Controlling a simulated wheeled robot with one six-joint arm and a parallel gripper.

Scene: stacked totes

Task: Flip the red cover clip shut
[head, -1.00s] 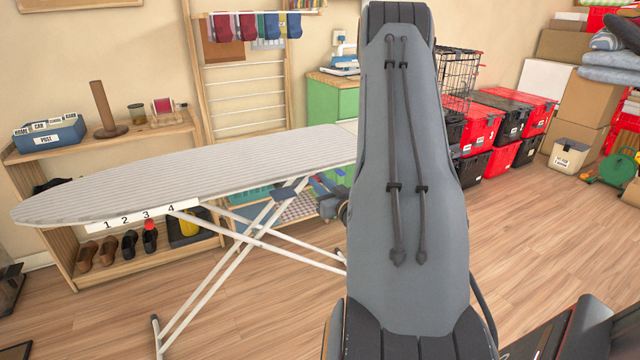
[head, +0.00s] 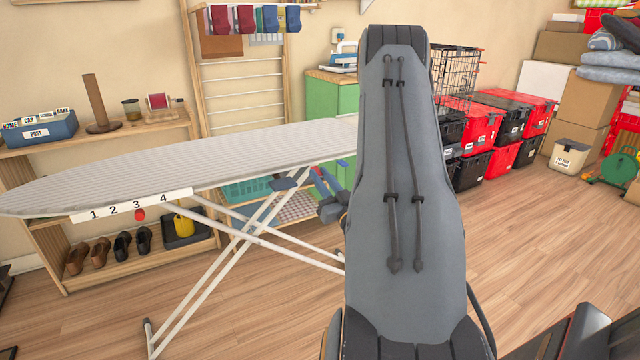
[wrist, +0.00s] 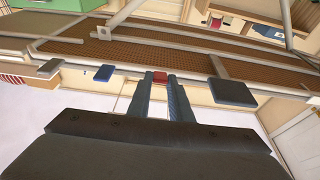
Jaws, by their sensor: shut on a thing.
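In the wrist view a small red piece (wrist: 159,78), which looks like the red cover clip, sits between the tips of my gripper (wrist: 161,83). The two bluish fingers are close together and shut on it. Too little of the piece shows to tell whether the cover is open or flat. In the head view my gripper (head: 326,188) shows only partly, low beside the ironing board's (head: 200,160) legs; my arm hides the rest. A red knob (head: 140,214) shows under the board's numbered strip (head: 115,207), by the 3.
A dark blue pad (wrist: 232,93) lies right of my fingers in the wrist view. A shelf with shoes (head: 110,245) stands behind the board. Red and black totes (head: 500,115) are stacked at the right. Open wooden floor (head: 250,325) lies in front.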

